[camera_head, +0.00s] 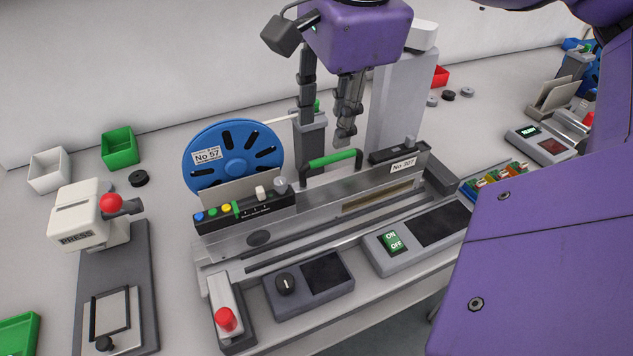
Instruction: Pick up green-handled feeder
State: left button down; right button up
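The green-handled feeder (318,205) is a long grey metal unit lying across a trolley, with a blue reel (234,160) labelled "No 57" at its left end and a "No 307" label at its right. Its green handle (335,159) arches over the top edge. My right gripper (327,112) hangs above the handle, pointing down. Its dark fingers are spread with nothing between them, and I see a gap between fingertips and handle. My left gripper is not in view.
A press (90,217) stands at left, near green (119,147) and white (50,169) bins. A grey column (398,100) rises behind the feeder. Control boxes (308,284) and a red-button box (228,312) sit in front. My purple arm hides the lower right.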

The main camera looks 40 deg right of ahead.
aim_at(324, 160)
jog(key=x, duration=0.7)
jog(key=shift+s+a+f, duration=0.1)
jog(key=shift+a, duration=0.25)
grip_shut()
